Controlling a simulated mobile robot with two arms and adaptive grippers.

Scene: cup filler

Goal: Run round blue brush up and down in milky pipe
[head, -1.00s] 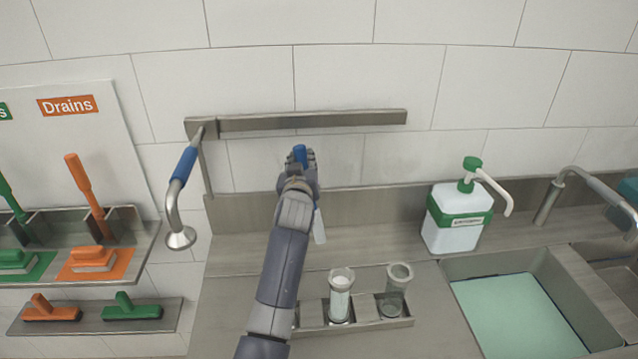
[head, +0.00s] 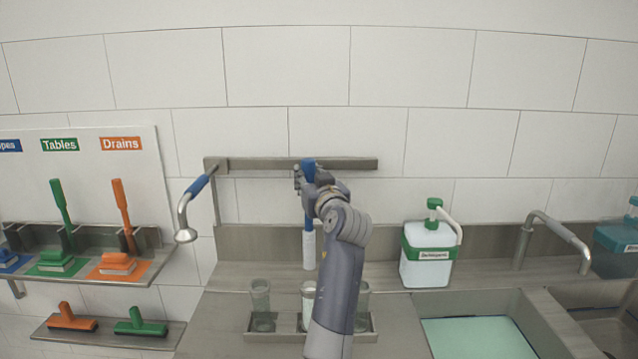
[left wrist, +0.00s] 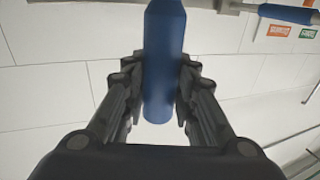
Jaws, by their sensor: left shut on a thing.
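My left gripper (head: 308,182) is shut on the blue handle of the round brush (head: 308,222). The blue handle also fills the space between both fingers in the left wrist view (left wrist: 163,65). The brush hangs upright, its white bristle end (head: 309,250) pointing down. The milky pipe (head: 308,298) stands in the middle of the rack, partly hidden by my left forearm. The bristle end shows above the pipe's mouth, in line with it and apart from it in the picture. The depth between them is hard to tell. My right gripper is out of view.
The steel rack (head: 247,326) also holds a clear pipe (head: 261,305) at left and another (head: 363,300) at right, partly behind my arm. A wall rail (head: 260,163) with a blue-handled spray arm (head: 196,187) is behind. A soap dispenser (head: 429,265) and sink (head: 505,303) are at right.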

